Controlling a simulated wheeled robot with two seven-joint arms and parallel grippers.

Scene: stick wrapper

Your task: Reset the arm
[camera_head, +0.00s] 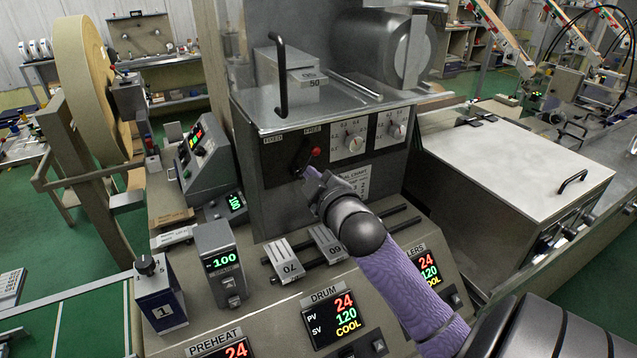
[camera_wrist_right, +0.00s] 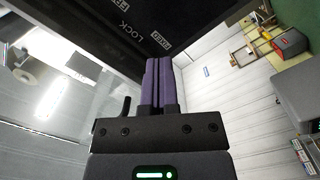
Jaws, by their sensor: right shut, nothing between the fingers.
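My right arm comes in from the lower right in the head view. My right gripper (camera_head: 312,176) is at the front of the grey machine housing (camera_head: 266,190), just below a small red-tipped lever (camera_head: 315,152). I cannot tell whether the fingertips touch the lever. In the right wrist view the two purple fingers (camera_wrist_right: 158,64) are shut together with nothing between them, pointing at a dark panel (camera_wrist_right: 125,30) marked LOCK. My left gripper is not in view.
Two dials (camera_head: 351,141) sit right of the lever, and a black handle (camera_head: 281,75) stands above. Below are sliding blocks (camera_head: 284,258) and a sloped panel with a DRUM display (camera_head: 332,317). A big tape roll (camera_head: 88,90) stands left; a lidded metal box (camera_head: 510,165) stands right.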

